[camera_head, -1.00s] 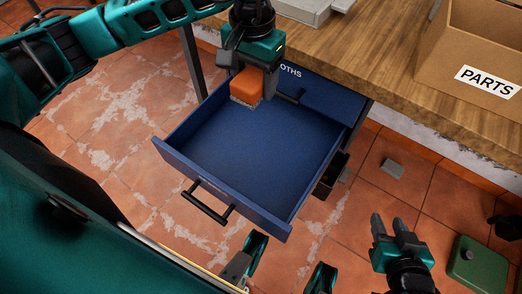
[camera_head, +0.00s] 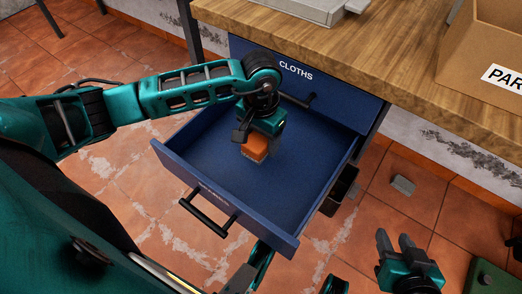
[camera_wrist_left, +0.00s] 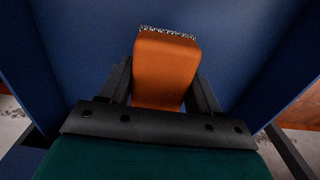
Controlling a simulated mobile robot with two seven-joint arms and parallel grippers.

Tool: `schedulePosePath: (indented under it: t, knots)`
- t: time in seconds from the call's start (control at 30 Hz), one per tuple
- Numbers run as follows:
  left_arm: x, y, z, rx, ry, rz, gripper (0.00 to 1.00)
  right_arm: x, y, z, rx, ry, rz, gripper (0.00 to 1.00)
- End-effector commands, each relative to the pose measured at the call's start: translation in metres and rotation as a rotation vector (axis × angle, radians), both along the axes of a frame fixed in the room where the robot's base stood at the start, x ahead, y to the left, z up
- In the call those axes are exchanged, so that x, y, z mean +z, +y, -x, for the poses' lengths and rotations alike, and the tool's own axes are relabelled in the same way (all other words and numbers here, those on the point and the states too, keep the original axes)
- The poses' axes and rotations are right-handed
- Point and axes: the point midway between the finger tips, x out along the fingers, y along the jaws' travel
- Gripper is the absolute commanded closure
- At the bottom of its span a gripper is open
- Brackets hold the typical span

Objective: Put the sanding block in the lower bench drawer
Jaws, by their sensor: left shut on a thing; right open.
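The sanding block (camera_head: 255,146) is orange with a speckled grey underside. It also shows in the left wrist view (camera_wrist_left: 166,65), between the two dark fingers. My left gripper (camera_head: 257,139) is shut on it and holds it over the inside of the open lower drawer (camera_head: 215,150). I cannot tell whether the block touches the drawer floor. The drawer is blue, pulled well out, and otherwise looks empty; its black handle (camera_head: 208,217) faces me. My right gripper (camera_head: 396,243) is open and empty, over the floor at the lower right.
The closed upper drawer (camera_head: 330,99), marked CLOTHS, sits above the open one under the wooden bench top (camera_head: 340,50). A cardboard box (camera_head: 490,45) stands on the bench. A small grey block (camera_head: 402,185) and a green object (camera_head: 490,279) lie on the tiled floor.

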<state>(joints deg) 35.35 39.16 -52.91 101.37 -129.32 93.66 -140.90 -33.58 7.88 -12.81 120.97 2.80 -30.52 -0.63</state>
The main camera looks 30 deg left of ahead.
Motion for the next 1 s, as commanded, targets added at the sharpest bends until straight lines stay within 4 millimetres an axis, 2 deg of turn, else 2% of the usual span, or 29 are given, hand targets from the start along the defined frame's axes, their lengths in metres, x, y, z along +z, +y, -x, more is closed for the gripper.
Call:
schedulePosePath:
  t: [0.13,0.33,0.57,0.73,0.77,1.0]
  knots:
    - [-0.012,0.000,0.000,0.001,0.001,0.002,0.66,-0.003,0.001,0.000,0.002,0.003,0.000,0.59]
    - [-0.042,0.000,0.000,0.002,0.002,0.001,0.66,-0.006,0.003,-0.002,0.006,-0.003,-0.004,0.59]
    - [-0.043,0.000,0.000,0.000,-0.001,0.000,0.66,-0.002,0.004,-0.003,0.010,-0.008,-0.005,0.59]
    - [-0.048,0.000,0.000,0.000,-0.002,0.000,0.66,-0.008,0.004,-0.003,0.012,-0.005,-0.003,0.59]
    - [-0.047,0.000,0.000,0.001,-0.001,0.000,0.35,-0.007,0.004,-0.003,0.012,-0.003,-0.003,0.59]
    - [-0.046,0.000,0.000,0.001,0.000,0.000,0.12,-0.006,0.004,-0.002,0.012,0.000,-0.001,0.59]
